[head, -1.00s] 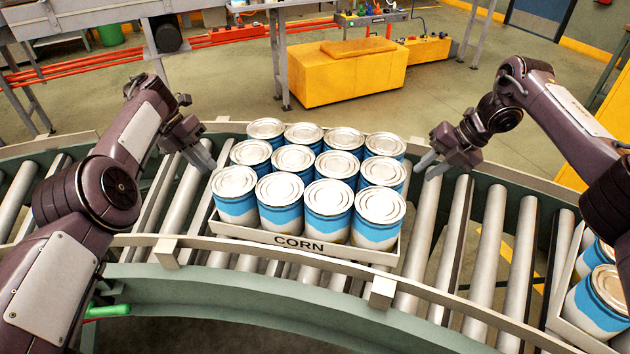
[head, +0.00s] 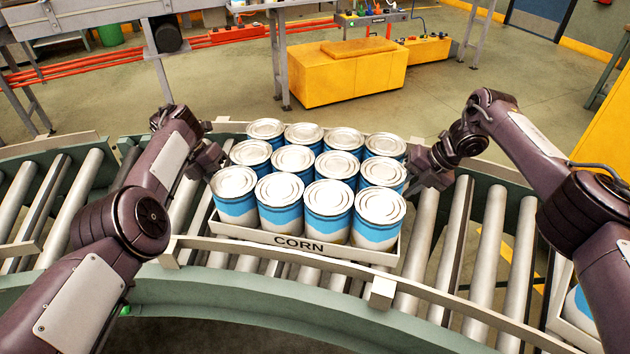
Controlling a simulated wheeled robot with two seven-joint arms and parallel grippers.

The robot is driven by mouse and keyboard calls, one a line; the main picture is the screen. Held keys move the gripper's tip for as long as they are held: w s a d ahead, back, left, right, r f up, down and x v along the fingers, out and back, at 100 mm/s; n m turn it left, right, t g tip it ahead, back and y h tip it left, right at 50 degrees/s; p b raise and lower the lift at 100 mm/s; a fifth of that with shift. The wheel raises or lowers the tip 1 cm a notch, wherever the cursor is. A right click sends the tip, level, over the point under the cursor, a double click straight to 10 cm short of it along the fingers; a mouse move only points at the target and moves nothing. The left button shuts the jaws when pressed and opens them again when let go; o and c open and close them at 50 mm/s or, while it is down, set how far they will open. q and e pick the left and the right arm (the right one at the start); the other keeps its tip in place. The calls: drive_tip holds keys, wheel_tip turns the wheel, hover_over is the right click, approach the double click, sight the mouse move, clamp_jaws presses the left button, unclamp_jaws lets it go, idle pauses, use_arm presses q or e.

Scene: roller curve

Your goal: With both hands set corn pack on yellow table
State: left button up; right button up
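The corn pack is a pale tray marked CORN (head: 300,245) holding several blue and white cans with silver lids. It rests on the curved roller conveyor (head: 440,250). My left gripper (head: 212,165) is at the pack's left side and my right gripper (head: 414,178) is at its right side, both close against it near the rear cans. Their fingertips are largely hidden, so I cannot tell whether they grip the tray. A yellow block-like table (head: 340,78) stands on the floor behind the conveyor. Another yellow surface (head: 607,125) shows at the right edge.
Pale guard rails (head: 215,243) run along the conveyor's edges. A second can pack (head: 580,310) sits on the rollers at lower right, partly hidden by my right arm. Grey frame legs (head: 280,60) stand near the yellow block. Open floor lies behind the conveyor.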

use_arm(q)
clamp_jaws()
use_arm(e)
clamp_jaws()
use_arm(q)
drive_tip(key=shift+a, duration=0.15)
use_arm(e)
drive_tip(key=shift+d, duration=0.25)
idle(0.5)
use_arm(q)
drive_tip(key=shift+w+r, duration=0.15)
drive_tip(key=shift+r, duration=0.1)
use_arm(e)
drive_tip(key=shift+w+r, duration=0.1)
drive_tip(key=shift+r, duration=0.05)
